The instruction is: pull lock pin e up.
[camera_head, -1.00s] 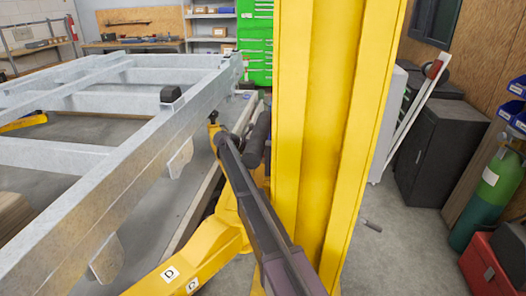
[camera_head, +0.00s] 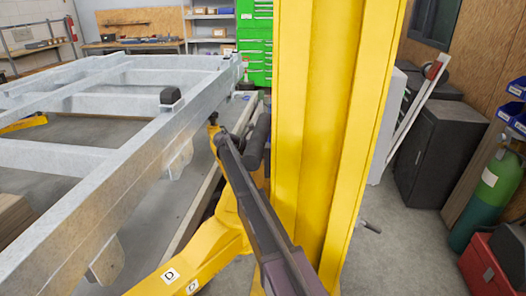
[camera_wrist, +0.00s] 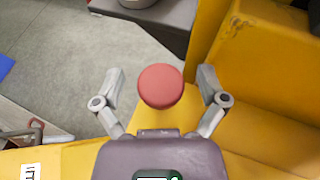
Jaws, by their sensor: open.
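A round red knob (camera_wrist: 160,88), which looks like the head of a lock pin, shows in the wrist view. My gripper (camera_wrist: 161,76) is open, with one finger on each side of the knob and a visible gap to both. The knob's shaft and seat are hidden below its head. A white label (camera_wrist: 31,171) at the lower left is cut by the edge; its letter looks like a turned E. In the head view the yellow column hides the knob and most of my gripper; a small grey part beside the column may be a fingertip.
The galvanized trailer frame (camera_head: 110,180) fills the left. Grey floor lies open right of the column.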

